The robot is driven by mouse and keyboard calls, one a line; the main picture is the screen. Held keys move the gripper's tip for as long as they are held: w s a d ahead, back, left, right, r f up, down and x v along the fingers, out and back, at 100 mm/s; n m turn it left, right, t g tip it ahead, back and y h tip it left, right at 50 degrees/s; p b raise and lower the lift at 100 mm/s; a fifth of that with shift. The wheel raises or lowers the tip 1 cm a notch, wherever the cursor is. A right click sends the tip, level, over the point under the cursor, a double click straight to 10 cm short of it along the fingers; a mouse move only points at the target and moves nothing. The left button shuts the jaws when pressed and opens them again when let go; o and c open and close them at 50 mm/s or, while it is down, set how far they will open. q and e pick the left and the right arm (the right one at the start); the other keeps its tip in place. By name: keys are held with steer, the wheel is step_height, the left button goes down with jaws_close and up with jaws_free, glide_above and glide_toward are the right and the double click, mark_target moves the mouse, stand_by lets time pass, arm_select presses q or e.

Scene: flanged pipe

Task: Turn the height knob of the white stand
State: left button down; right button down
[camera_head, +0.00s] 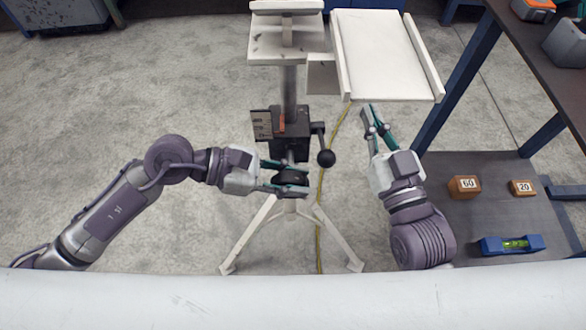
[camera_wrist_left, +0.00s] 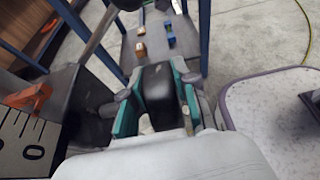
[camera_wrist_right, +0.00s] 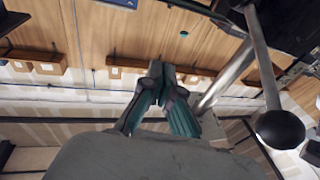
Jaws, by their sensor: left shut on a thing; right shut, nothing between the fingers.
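The white stand (camera_head: 268,228) stands on splayed legs in the middle of the head view, with a grey post (camera_head: 290,90) and a dark clamp block. The black height knob (camera_head: 290,176) sits low on the front of the block. My left gripper (camera_head: 288,178) is shut on the knob, with one finger on either side of it. In the left wrist view the dark knob (camera_wrist_left: 158,85) fills the space between the teal fingers. My right gripper (camera_head: 369,110) is shut and empty, pointing up below the white tray, right of the stand; its fingers meet in the right wrist view (camera_wrist_right: 157,70).
A lever with a black ball (camera_head: 326,158) sticks out right of the clamp block, between it and my right gripper. A white tray (camera_head: 385,50) is at the upper right. A shelf (camera_head: 480,210) with blocks and a blue level (camera_head: 512,245) stands at right. A yellow cable crosses the floor.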

arm_select(q)
steer(key=shift+r+y+p, duration=0.2)
steer(key=shift+y+p, duration=0.2)
steer(key=shift+p, duration=0.25)
steer(key=shift+y+p, duration=0.3)
steer(key=shift+p, duration=0.35)
arm_select(e)
steer(key=s+d+f+g+h, duration=0.2)
steer(key=s+d+f+g, duration=0.1)
steer(key=f+g, duration=0.55)
arm_select(q)
steer(key=shift+d+f+y+p, duration=0.1)
steer(key=shift+f+y+p, duration=0.15)
steer(key=shift+y+p, duration=0.65)
steer(key=shift+f+p, duration=0.1)
steer(key=shift+p, duration=0.2)
arm_select(e)
steer(key=s+d+f+g+h, duration=0.2)
steer(key=s+f+g, duration=0.4)
steer(key=s+f, duration=0.3)
steer(key=shift+s+d+m, duration=0.4)
steer(key=shift+s+d, duration=0.35)
steer(key=shift+s, duration=0.55)
steer(key=shift+g, duration=0.25)
arm_select(q)
steer(key=c, duration=0.9)
jaws_free()
steer(key=shift+h, duration=0.3)
steer(key=v, duration=1.2)
